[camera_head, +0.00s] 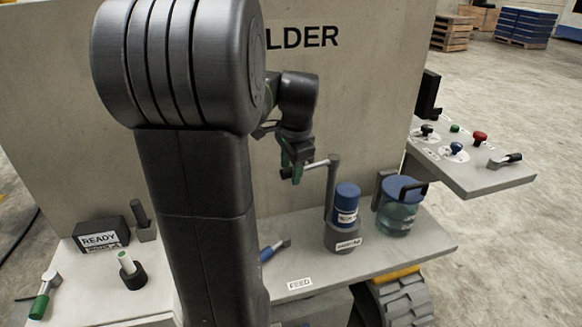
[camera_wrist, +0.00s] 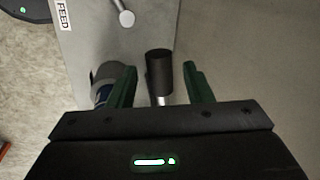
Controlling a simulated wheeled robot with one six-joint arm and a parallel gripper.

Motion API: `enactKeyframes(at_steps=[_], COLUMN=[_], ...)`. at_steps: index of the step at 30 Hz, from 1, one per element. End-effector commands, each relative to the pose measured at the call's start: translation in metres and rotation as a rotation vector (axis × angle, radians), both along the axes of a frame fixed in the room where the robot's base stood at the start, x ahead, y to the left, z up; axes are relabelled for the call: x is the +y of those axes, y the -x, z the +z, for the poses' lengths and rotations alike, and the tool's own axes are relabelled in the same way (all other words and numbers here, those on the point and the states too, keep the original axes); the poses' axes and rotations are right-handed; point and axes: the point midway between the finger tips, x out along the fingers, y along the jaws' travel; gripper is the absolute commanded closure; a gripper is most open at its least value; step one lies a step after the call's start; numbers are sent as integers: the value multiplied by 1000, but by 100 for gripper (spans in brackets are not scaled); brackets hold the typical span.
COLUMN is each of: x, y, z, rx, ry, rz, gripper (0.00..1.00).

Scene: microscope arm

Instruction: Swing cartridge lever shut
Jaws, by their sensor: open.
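A lever by the blue cartridge has a metal rod (camera_head: 316,164) reaching left from the top of an upright post (camera_head: 331,187). Its black grip (camera_wrist: 159,72) lies between my gripper's green fingers in the wrist view, with a gap on both sides. My gripper (camera_wrist: 160,85) is open; in the head view my gripper (camera_head: 291,168) is at the lever's left end, partly hidden by my arm. The blue cartridge (camera_head: 346,197) stands upright in a grey labelled holder (camera_head: 342,238). In the wrist view the cartridge (camera_wrist: 101,95) is partly hidden behind the left finger.
A blue-lidded clear jar (camera_head: 398,213) stands right of the holder. A blue-handled lever (camera_head: 272,250) lies near the FEED label (camera_head: 299,284). A side panel (camera_head: 470,170) with knobs is at right. The tall panel (camera_head: 350,90) rises behind the shelf.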

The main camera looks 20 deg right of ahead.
Motion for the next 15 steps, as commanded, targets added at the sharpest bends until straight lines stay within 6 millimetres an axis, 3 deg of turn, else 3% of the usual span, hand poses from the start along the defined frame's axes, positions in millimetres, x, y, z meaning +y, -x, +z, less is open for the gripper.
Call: enactKeyframes(at_steps=[3, 10, 15], x=[0, 0, 0], y=[0, 0, 0], z=[0, 0, 1], rx=[0, 0, 0], ry=[0, 0, 0], rz=[0, 0, 2], gripper=[56, 100, 100])
